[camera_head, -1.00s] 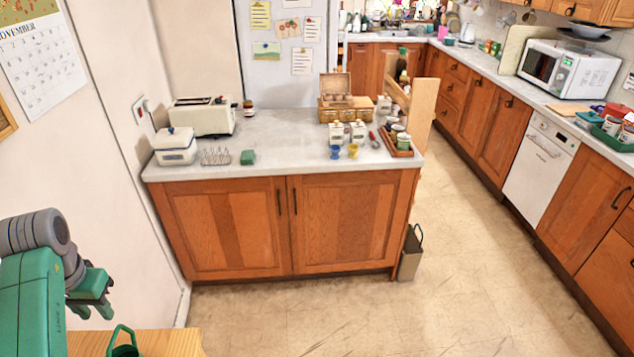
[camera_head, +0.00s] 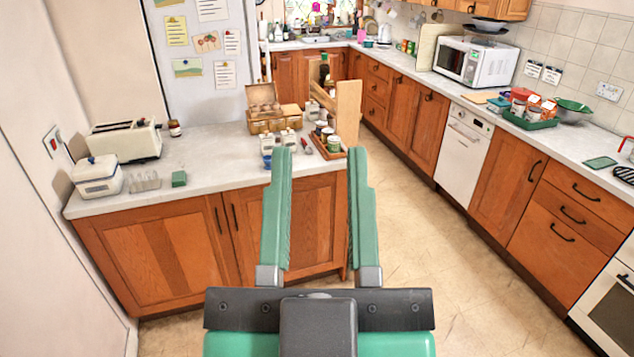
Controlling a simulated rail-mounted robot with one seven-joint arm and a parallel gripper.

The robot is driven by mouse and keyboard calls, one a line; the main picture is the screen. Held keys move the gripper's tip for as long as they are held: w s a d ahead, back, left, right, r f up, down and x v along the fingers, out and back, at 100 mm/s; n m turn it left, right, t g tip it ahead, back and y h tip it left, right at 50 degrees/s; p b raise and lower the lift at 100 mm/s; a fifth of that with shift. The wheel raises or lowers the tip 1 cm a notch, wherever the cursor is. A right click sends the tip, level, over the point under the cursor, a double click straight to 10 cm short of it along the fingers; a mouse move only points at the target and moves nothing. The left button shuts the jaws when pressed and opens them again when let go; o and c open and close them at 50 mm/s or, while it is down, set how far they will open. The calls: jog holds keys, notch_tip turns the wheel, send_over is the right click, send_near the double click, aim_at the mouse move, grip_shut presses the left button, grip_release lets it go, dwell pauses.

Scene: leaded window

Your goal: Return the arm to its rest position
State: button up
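My gripper (camera_head: 317,165) is in the lower middle of the head camera view, its two long green fingers pointing away from me. The fingers are wide apart with nothing between them, so it is open and empty. It appears in front of the island cabinet (camera_head: 160,240) and hides part of its right-hand door. The fingertips overlap the picture of the island's right end, close to the small jars there; I cannot tell the exact distance between them.
The island top (camera_head: 215,150) holds a toaster (camera_head: 125,140), a white container (camera_head: 97,175), a wooden box (camera_head: 275,112) and a tray of jars (camera_head: 330,148). The right counter has a microwave (camera_head: 476,62) and a green tray (camera_head: 530,118). The floor (camera_head: 430,235) between is clear.

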notch_tip(320, 180, up, 24)
jog(key=p, duration=2.3)
jog(key=shift+f, duration=0.25)
jog(key=shift+w+a, duration=0.1)
